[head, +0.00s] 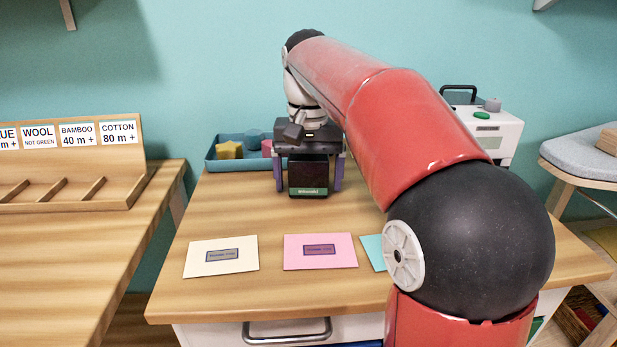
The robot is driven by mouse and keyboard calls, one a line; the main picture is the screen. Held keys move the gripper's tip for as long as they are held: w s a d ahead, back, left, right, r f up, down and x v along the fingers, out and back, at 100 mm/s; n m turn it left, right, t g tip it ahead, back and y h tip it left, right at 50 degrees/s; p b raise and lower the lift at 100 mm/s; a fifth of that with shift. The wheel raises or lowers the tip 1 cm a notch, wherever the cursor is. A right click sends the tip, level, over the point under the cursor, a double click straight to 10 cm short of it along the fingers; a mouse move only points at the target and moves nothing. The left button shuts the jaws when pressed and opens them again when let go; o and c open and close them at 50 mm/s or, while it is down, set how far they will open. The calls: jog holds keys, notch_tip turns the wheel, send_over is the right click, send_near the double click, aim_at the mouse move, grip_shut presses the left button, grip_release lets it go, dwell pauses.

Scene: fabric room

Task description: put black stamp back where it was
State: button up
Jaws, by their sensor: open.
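The black stamp (308,178) stands upright on the wooden desk near its back edge, with a green label strip along its lower front. My gripper (308,168) comes down over it from above, with one finger at its left side and one at its right. The jaws are open, and whether a finger touches the stamp cannot be told. The stamp's top is partly hidden by my gripper.
A teal tray (222,163) with coloured shapes lies behind to the left. Cream (198,262), pink (293,260) and teal (374,252) stamped cards lie in front. A white machine (507,135) stands at the back right. My arm covers the desk's right side.

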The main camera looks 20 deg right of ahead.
aim_at(305, 156)
jog(key=r, duration=0.2)
jog(key=r+p, duration=0.1)
jog(key=r, duration=0.2)
jog(key=r+p, duration=0.1)
jog(key=r, duration=0.1)
jog(key=shift+s+a+r, duration=0.2)
jog(key=shift+a+r, duration=0.15)
jog(key=shift+s, duration=0.15)
